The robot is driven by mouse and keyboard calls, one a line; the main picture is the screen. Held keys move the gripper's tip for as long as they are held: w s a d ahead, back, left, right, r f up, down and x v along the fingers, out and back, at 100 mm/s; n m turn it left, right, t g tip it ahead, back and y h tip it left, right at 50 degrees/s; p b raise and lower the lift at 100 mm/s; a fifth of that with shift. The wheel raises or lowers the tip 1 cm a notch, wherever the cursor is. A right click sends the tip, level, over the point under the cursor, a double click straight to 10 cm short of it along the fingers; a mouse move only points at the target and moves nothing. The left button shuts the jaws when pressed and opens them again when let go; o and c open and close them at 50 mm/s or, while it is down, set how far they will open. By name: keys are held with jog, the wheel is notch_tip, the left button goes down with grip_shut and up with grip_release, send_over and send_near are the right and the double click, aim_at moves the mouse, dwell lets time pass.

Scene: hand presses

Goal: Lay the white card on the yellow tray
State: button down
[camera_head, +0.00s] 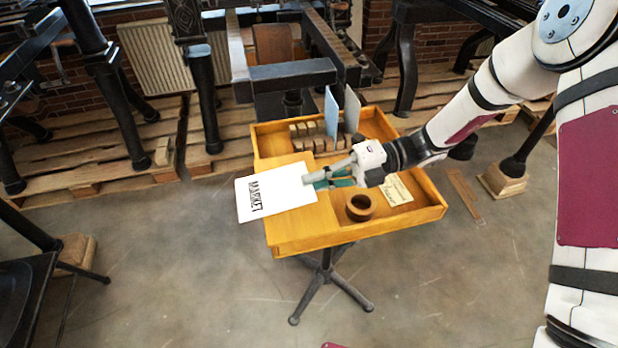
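The white card (268,195), printed with the black word "MARKET", is at the left end of the yellow tray (330,233). It covers part of the flat left section and sticks out past the tray's left edge. My gripper (311,178) comes in from the right with its fingertips at the card's right edge and looks shut on it. The card looks roughly flat. I cannot tell whether it touches the tray or hangs just above it. The lower finger is hard to make out.
In the tray are a brown ring (360,207), a paper label (395,190), a green item (338,183) partly behind my gripper, and several small blocks. Two upright panels (332,117) stand at the back. A dark press (290,75) rises behind.

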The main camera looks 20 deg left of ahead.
aim_at(315, 209)
jog(key=shift+f+b, duration=2)
jog(key=shift+f, duration=1.75)
jog(key=c, duration=1.7)
grip_release()
jog(key=shift+f, duration=0.25)
